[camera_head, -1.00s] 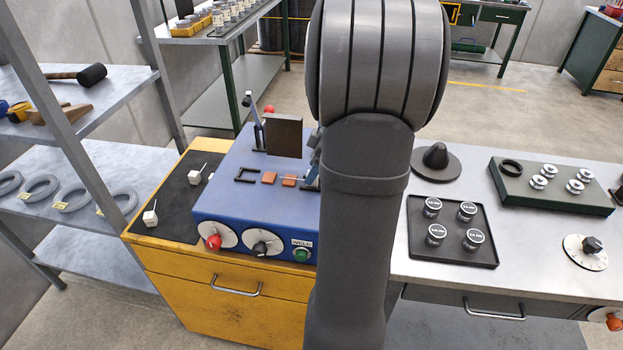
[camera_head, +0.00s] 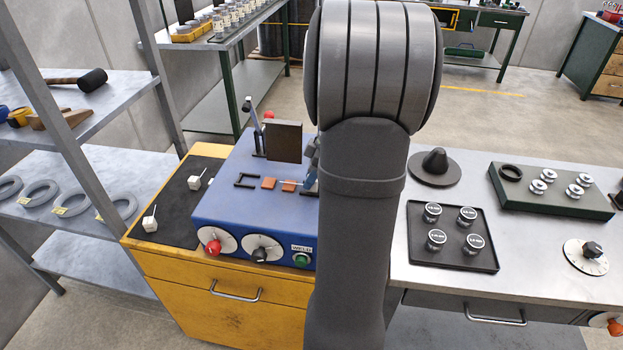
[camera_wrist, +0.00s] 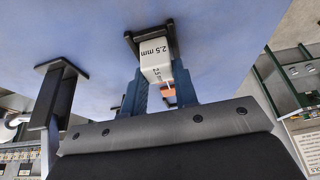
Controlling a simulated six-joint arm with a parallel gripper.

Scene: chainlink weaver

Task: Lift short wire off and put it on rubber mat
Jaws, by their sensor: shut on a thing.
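In the wrist view, my gripper (camera_wrist: 160,92) has its blue fingers on either side of a white block marked 2.5 mm (camera_wrist: 156,62), the grip of the short wire, and is shut on it. A black bracket (camera_wrist: 131,40) and orange copper (camera_wrist: 170,91) show close by. In the head view, my gripper (camera_head: 312,178) is at the right of the blue welder's top, mostly hidden by my arm. A thin light wire (camera_head: 290,181) shows by the copper blocks (camera_head: 269,184); whether it touches them I cannot tell. The black rubber mat (camera_head: 174,213) lies left of the welder.
The blue welder (camera_head: 225,210) has an upright dark plate (camera_head: 284,141) on top. A shelf post (camera_head: 80,160) rises left of the mat.

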